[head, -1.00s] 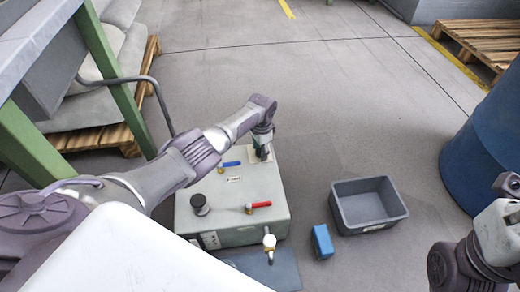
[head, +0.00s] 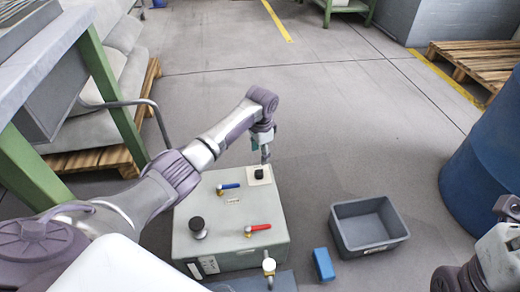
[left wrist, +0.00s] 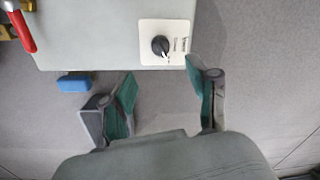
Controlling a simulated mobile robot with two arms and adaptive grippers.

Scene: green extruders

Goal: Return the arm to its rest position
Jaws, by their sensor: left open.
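My left arm comes in from the left in the head view and reaches over a grey-green box (head: 205,245). My left gripper (head: 265,150) is above the far right corner of the box, near a black rotary knob (head: 260,174) on a white plate. In the left wrist view the gripper (left wrist: 163,95) is open with nothing between its green-padded fingers. The knob (left wrist: 160,45) stands beyond the fingertips, apart from them. Part of my right arm (head: 490,255) shows at the lower right edge; its fingers are not clearly visible.
The box also carries a blue-handled valve (head: 228,187), a red-handled valve (head: 258,228) and a black knob (head: 198,226). A grey bin (head: 342,232) and a blue block (head: 323,264) are on the floor to the right. A blue barrel (head: 488,170) stands far right.

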